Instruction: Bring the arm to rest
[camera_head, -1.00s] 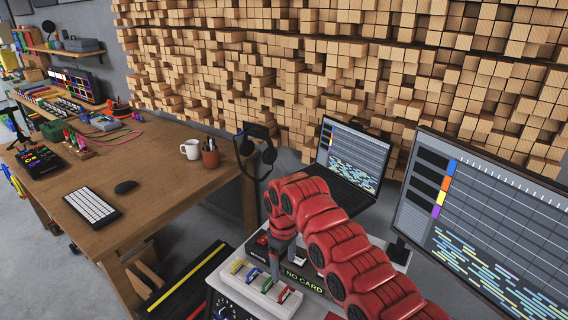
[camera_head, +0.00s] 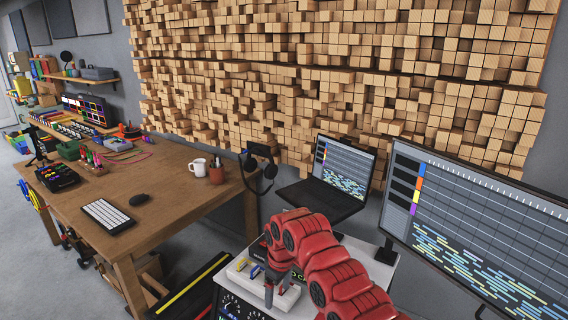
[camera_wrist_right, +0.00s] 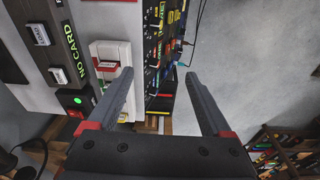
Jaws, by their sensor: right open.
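My right arm, red and segmented, reaches in from the bottom right of the head view. Its gripper (camera_head: 270,298) points down over the white switch unit (camera_head: 237,270) and hides part of it. In the right wrist view the gripper (camera_wrist_right: 158,75) is open, its two grey fingers wide apart with nothing between them. The white switch unit (camera_wrist_right: 107,50) with a red lever lies beyond the left finger there. Whether the gripper touches anything is hard to tell. My left gripper is not in view.
A laptop (camera_head: 340,170) and a large monitor (camera_head: 470,230) stand behind and right of the arm. Headphones (camera_head: 258,165) hang at the wooden desk (camera_head: 165,200), which holds a mug (camera_head: 198,167) and keyboard (camera_head: 108,215). The floor (camera_wrist_right: 255,60) shows beside the console.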

